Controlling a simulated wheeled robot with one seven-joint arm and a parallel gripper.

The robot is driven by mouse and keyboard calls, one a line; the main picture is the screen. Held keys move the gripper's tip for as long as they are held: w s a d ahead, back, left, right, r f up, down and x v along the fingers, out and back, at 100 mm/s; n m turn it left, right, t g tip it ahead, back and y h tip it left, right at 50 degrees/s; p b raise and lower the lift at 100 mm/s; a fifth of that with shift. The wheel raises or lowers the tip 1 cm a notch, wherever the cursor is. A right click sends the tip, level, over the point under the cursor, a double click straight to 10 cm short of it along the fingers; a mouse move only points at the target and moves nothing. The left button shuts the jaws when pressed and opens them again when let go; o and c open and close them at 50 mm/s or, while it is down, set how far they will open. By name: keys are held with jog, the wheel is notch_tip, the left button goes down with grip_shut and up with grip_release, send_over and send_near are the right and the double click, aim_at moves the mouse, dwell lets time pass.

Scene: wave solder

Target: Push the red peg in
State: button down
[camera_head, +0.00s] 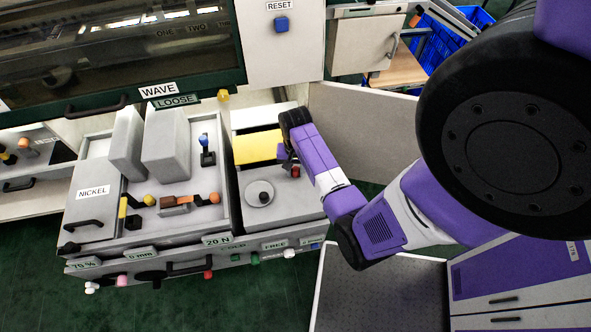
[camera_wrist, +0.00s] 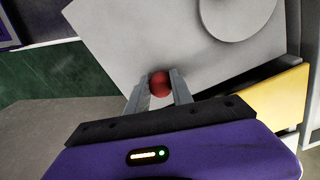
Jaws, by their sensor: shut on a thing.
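The red peg (camera_wrist: 160,84) shows as a round red ball-like end in the wrist view, between the two grey fingers of my gripper (camera_wrist: 159,90). The fingers are shut on it from both sides. In the head view the red peg (camera_head: 296,171) is a small red spot at the right part of the grey bench top, just below my gripper (camera_head: 288,162). The pale panel around the peg shows behind it in the wrist view. The peg's lower part is hidden, so I cannot tell how deep it sits.
A round disc with a dark knob (camera_head: 262,196) lies left of the peg. A yellow block (camera_head: 258,147) is behind it. A grey tray with levers and blocks (camera_head: 226,222) stands further left. A pale panel (camera_head: 362,132) rises right of my gripper. Coloured knobs line the bench front.

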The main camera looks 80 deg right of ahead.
aim_at(285, 178)
jog(key=shift+w+a+p, duration=0.15)
jog(key=shift+w+a, duration=0.2)
jog(key=shift+w, duration=0.55)
jog(key=shift+w+a+p, duration=0.15)
jog(key=shift+w+a, duration=0.2)
jog(key=shift+w, duration=0.55)
jog(key=c, duration=1.1)
grip_release()
notch_tip(285, 178, up, 8)
jog(key=shift+f, duration=0.1)
